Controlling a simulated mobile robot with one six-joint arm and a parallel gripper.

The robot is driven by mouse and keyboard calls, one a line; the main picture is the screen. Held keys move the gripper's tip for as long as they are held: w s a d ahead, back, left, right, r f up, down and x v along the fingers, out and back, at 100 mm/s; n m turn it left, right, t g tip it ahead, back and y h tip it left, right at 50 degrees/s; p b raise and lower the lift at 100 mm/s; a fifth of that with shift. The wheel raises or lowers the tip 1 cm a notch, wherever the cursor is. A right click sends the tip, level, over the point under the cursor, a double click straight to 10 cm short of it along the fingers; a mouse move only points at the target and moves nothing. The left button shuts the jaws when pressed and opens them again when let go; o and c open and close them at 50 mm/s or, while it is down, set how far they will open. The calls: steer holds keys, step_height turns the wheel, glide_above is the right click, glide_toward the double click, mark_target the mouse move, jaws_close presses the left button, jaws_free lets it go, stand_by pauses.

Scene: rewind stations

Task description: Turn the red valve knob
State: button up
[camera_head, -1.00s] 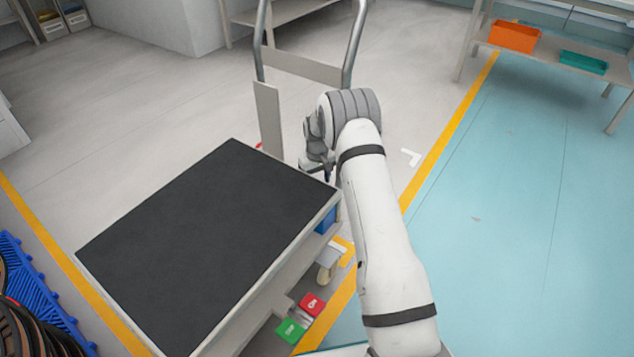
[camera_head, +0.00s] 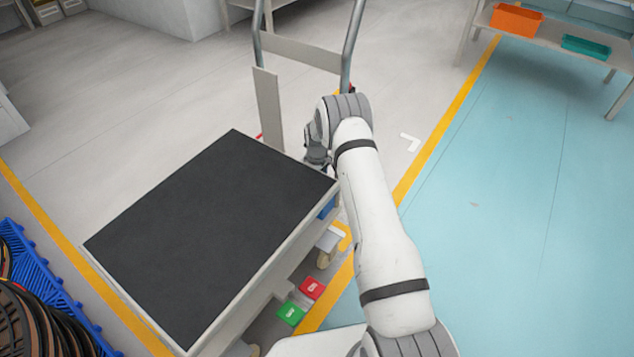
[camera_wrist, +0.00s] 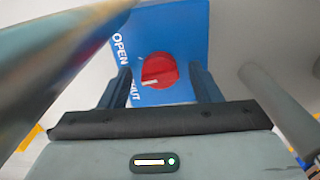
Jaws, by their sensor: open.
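The red valve knob (camera_wrist: 159,71) is round and sits on a blue panel (camera_wrist: 185,25) in the wrist view. The panel bears the white words OPEN at upper left and, partly hidden, what reads as SHUT lower down. My gripper (camera_wrist: 161,67) is open, with one dark finger on each side of the knob and a gap at both sides. I cannot tell how deep the fingers reach. In the head view my wrist (camera_head: 318,152) is by the cart's far right corner; the knob's face is hidden there.
A cart with a black top (camera_head: 210,235) and a metal handle frame (camera_head: 302,60) stands left of my arm. Pipe-like bars flank the panel in the wrist view, including a grey one (camera_wrist: 278,105). Blue floor (camera_head: 500,210) at right is clear.

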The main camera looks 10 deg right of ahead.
steer(key=shift+f, duration=0.1)
steer(key=shift+c, duration=0.6)
steer(key=c, duration=0.8)
steer(key=shift+m+b, duration=0.35)
steer(key=shift+m, duration=1.95)
steer(key=o, duration=0.9)
step_height(320, 180, up, 8)
steer(key=p, duration=0.2)
steer(key=shift+p, duration=0.3)
